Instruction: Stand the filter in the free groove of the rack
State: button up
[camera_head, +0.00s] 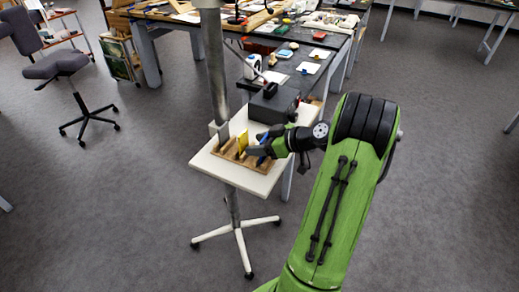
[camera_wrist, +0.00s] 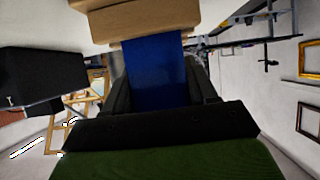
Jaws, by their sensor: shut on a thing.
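The filter is a flat blue plate (camera_wrist: 155,75), held between the two dark fingers of my gripper (camera_wrist: 160,95). In the head view my gripper (camera_head: 264,150) is at the right end of the wooden rack (camera_head: 236,154), with a little blue showing beside it. The rack also shows at the top of the wrist view (camera_wrist: 135,18), where the filter's far edge meets its wood. I cannot tell whether that edge is inside a groove or only against the rack. A yellow plate (camera_head: 242,142) and a grey plate (camera_head: 223,134) stand upright in the rack.
The rack is on a small white table (camera_head: 210,163) on a wheeled stand. A dark box (camera_head: 272,106) stands behind it and also shows in the wrist view (camera_wrist: 30,75). A grey post (camera_head: 213,65) rises at the back. A cluttered workbench (camera_head: 300,60) is behind.

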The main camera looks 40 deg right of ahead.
jog(key=shift+d+f, duration=0.1)
jog(key=shift+f, duration=0.3)
jog(key=shift+f, duration=0.2)
jog(key=o, duration=1)
jog(key=shift+r, duration=0.1)
